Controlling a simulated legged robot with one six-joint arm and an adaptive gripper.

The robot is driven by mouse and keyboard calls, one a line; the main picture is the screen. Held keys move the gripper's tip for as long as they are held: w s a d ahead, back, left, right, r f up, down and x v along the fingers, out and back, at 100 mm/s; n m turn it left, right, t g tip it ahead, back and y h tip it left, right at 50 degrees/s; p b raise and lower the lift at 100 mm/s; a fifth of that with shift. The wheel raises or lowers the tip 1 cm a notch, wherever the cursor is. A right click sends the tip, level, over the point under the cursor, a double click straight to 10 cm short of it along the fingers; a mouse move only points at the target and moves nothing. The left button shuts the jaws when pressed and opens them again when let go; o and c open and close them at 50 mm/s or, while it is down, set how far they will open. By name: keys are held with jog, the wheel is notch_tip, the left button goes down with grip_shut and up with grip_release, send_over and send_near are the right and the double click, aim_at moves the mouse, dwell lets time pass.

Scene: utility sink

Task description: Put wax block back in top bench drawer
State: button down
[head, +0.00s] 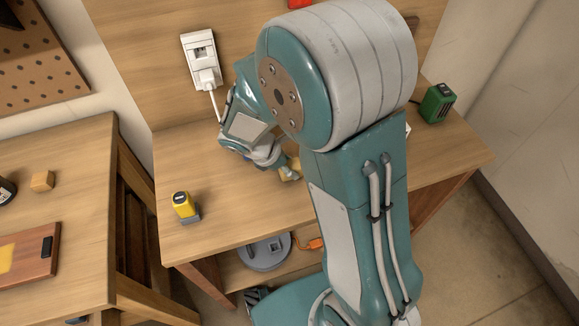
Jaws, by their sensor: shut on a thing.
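My gripper (288,169) is low over the middle of the wooden bench, partly hidden behind my own arm. It is shut on a small pale yellow piece, which looks like the wax block (291,175); only part of it shows. I cannot tell whether the block touches the bench top. No drawer front of the bench (235,215) can be made out from here; my arm covers much of its front and right part.
A yellow-black tool (183,207) stands on the bench's left part, and a green device (437,103) at its right end. A white socket (202,60) is on the back panel. A grey round thing (265,252) lies on the lower shelf. A second table (75,155) holds a small tan cube (42,181).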

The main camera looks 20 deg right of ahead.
notch_tip(320, 180, up, 3)
jog(key=shift+f, duration=0.2)
jog(key=s+r, duration=1)
jog(key=s, duration=0.4)
jog(key=shift+d, duration=0.2)
jog(key=shift+s, duration=0.15)
